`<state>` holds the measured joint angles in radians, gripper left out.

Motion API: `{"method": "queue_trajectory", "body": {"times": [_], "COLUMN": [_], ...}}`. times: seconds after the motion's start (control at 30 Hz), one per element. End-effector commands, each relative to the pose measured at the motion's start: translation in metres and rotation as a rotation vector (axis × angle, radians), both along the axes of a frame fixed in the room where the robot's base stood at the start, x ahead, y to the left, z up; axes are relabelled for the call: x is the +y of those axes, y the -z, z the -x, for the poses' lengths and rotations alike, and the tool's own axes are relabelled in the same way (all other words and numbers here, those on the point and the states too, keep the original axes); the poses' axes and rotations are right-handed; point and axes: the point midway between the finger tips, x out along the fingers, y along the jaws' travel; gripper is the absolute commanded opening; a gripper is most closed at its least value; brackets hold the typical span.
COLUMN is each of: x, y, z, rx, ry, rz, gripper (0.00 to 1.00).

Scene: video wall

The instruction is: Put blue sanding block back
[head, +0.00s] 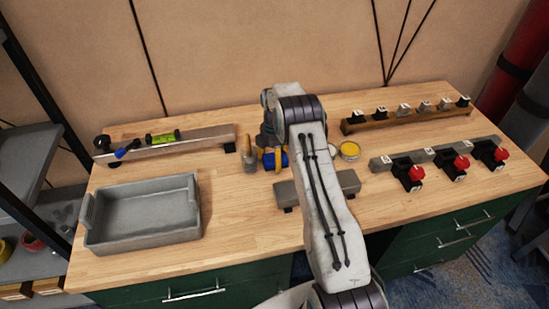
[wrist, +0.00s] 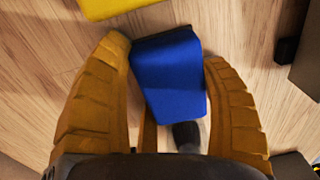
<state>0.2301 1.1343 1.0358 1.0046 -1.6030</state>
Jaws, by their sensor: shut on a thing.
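The blue sanding block (wrist: 168,80) sits between the two ribbed yellow-brown fingers of my gripper (wrist: 165,55) in the wrist view. The gripper is shut on it, with a finger along each side. In the head view my gripper (head: 274,159) is over the middle of the workbench, and a small part of the blue block (head: 283,156) shows between the fingers. My arm hides part of this area. I cannot tell whether the block touches the bench top. A dark rounded piece shows below the block in the wrist view.
A grey tray (head: 93,238) stands front left on the workbench (head: 245,228). A rail (head: 198,140) with a green level is behind it.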

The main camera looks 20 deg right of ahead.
Motion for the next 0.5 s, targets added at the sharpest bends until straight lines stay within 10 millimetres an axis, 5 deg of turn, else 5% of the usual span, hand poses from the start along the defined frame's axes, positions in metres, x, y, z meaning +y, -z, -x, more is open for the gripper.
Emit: {"method": "queue_trajectory", "body": {"times": [0.07, 0.1, 0.23, 0.5], "x": [0.0, 0.0, 0.0, 0.0], "y": [0.0031, 0.0015, 0.0014, -0.0002], "z": [0.0, 0.0, 0.0, 0.0], "rx": [0.0, 0.0, 0.0, 0.0], "ry": [0.0, 0.0, 0.0, 0.0], "rz": [0.0, 0.0, 0.0, 0.0], "gripper": [0.36, 0.74, 0.84, 0.84]}}
